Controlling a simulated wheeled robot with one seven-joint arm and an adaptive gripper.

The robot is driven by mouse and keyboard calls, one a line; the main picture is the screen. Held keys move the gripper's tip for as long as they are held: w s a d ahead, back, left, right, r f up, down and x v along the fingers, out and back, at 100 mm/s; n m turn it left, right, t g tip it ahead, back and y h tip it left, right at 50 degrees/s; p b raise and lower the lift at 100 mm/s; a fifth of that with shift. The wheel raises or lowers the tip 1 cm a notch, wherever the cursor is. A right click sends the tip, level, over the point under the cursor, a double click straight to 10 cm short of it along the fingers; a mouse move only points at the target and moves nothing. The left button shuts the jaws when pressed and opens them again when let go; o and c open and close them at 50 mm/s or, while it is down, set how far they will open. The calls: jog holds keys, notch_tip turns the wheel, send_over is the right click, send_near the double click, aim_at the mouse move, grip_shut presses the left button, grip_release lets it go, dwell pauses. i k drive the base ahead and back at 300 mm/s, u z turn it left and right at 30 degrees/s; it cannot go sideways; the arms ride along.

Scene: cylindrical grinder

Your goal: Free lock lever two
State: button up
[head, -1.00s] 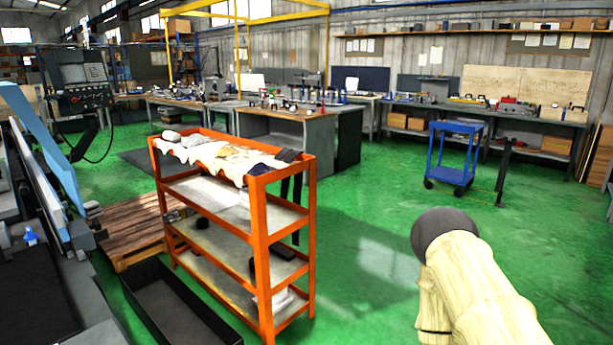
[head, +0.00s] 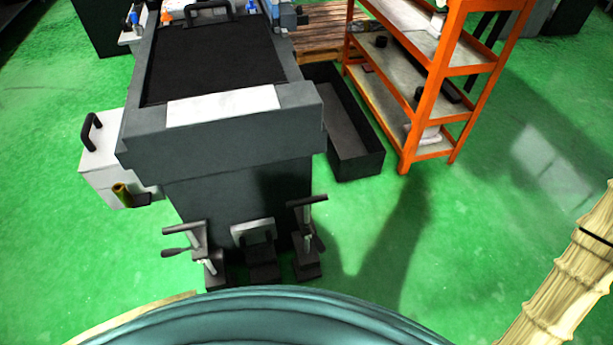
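Two lever fixtures stand low at the near end of the grey machine. The left one (head: 197,250) has a grey upright post and a dark handle pointing left. The right one (head: 308,235) has a similar post with dark handle parts near its top. I cannot tell which of them is lock lever two, or whether either is locked. A dark block with a light grey bracket (head: 254,238) sits between them. My gripper is not in view; only a pale part of my arm shows at the lower right.
The machine (head: 220,145) has a dark top and a white box (head: 104,162) with a black handle on its left side. A black open bin (head: 358,165) and an orange shelf rack (head: 426,110) stand to its right. Green floor is clear at right and left.

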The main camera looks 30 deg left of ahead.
aim_at(171, 252)
jog(key=z, duration=1.2)
jog(key=k, duration=3.05)
jog(key=u, duration=0.8)
